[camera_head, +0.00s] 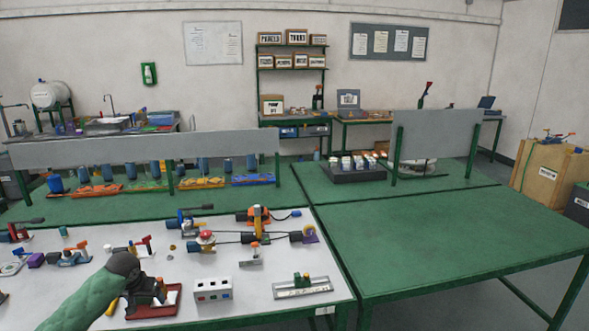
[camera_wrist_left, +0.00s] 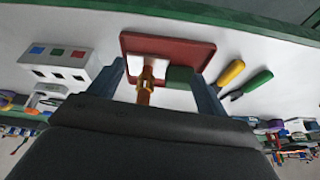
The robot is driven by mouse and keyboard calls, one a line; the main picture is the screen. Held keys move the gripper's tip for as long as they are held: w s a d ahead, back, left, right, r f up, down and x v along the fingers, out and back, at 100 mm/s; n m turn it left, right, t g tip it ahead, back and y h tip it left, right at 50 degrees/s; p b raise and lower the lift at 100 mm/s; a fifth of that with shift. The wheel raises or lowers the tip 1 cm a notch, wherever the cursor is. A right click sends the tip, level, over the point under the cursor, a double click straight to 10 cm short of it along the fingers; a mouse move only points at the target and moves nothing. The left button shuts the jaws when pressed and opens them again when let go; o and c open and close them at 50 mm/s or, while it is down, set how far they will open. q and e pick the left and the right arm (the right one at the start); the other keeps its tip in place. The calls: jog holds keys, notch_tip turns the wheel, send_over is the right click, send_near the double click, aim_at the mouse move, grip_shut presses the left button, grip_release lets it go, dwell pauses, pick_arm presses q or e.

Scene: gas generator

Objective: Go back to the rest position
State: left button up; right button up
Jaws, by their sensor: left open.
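My left gripper (camera_head: 138,290) reaches in from the lower left in the head view, over a small red tray (camera_head: 172,307) near the front of the white-topped workbench (camera_head: 240,270). In the left wrist view my left gripper (camera_wrist_left: 157,72) has its two fingers spread apart. Between the fingers show a brass-coloured fitting (camera_wrist_left: 146,84) and a green block (camera_wrist_left: 180,75) at the red tray (camera_wrist_left: 135,41). I cannot tell whether a finger touches them. My right gripper is in neither view.
A white box with coloured squares (camera_head: 212,288) stands right of the tray. A grey plate with a green part (camera_head: 302,287) lies farther right. The green table (camera_head: 450,240) at right is largely clear.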

pick_arm(q)
jog(key=s+d+f+m+h, duration=0.1)
jog(key=s+d+f+m, duration=0.1)
jog(key=s+d+f, duration=0.6)
jog(key=s+d+f+m, duration=0.1)
jog(key=s+d+f, duration=0.3)
jog(key=s+d, duration=0.75)
jog(key=s+d+r, duration=0.2)
jog(key=s+d, duration=0.2)
jog(key=s, duration=0.8)
jog(key=s+d+r, duration=0.1)
jog(key=s+d, duration=0.3)
jog(key=s, duration=0.8)
notch_tip(320, 180, down, 26)
jog(key=w+d+g, duration=0.2)
jog(key=s+f, duration=0.4)
jog(key=f, duration=0.7)
jog(key=s+f, duration=0.3)
jog(key=f, duration=0.8)
jog(key=shift+s+d+m, duration=0.15)
jog(key=shift+s+m, duration=0.15)
jog(key=shift+s, duration=0.1)
